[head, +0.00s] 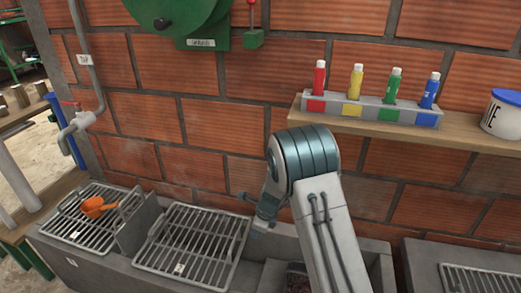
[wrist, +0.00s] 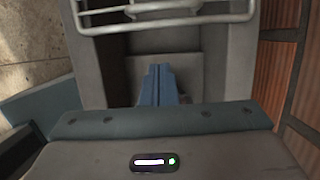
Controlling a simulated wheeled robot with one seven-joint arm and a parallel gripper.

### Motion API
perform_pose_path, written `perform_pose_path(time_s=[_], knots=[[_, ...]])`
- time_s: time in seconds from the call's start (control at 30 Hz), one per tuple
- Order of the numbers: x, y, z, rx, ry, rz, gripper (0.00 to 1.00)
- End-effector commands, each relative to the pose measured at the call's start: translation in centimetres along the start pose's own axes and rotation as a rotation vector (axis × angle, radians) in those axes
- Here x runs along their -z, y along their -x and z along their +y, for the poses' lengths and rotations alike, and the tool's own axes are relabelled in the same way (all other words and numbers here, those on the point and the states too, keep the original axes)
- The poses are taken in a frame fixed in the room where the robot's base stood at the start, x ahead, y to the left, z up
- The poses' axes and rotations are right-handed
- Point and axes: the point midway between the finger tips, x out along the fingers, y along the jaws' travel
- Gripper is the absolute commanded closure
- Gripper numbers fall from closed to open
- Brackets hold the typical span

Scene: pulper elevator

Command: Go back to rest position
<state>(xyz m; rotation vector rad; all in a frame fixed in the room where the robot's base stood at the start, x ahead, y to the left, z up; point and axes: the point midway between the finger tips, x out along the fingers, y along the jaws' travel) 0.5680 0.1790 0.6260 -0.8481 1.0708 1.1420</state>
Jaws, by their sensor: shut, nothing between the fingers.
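My gripper (head: 260,222) hangs from my bent arm above the concrete trough, in front of the brick wall. In the wrist view its two blue-grey fingers (wrist: 158,82) are together, with nothing seen between them. Below them is the grey trough (wrist: 115,65), with a metal grate (wrist: 165,22) at the top of that view. In the head view my arm hides part of the trough.
A shelf (head: 380,128) holds red, yellow, green and blue bottles and a white tub (head: 502,117). A tap (head: 82,122) stands at left.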

Motion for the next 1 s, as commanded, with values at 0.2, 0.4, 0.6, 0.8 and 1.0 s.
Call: perform_pose_path(time_s=[0.2, 0.4, 0.6, 0.8, 1.0], knots=[[-0.2, 4.1, 0.3, 0.010, 0.097, -0.009, 1.00], [0.0, 12.5, 1.9, 0.027, 0.343, -0.012, 1.00], [1.0, 20.3, 4.5, 0.047, 0.607, 0.005, 1.00], [2.5, 27.3, 7.6, 0.063, 0.868, 0.044, 1.00], [4.3, 33.4, 11.2, 0.071, 1.125, 0.106, 1.00]])
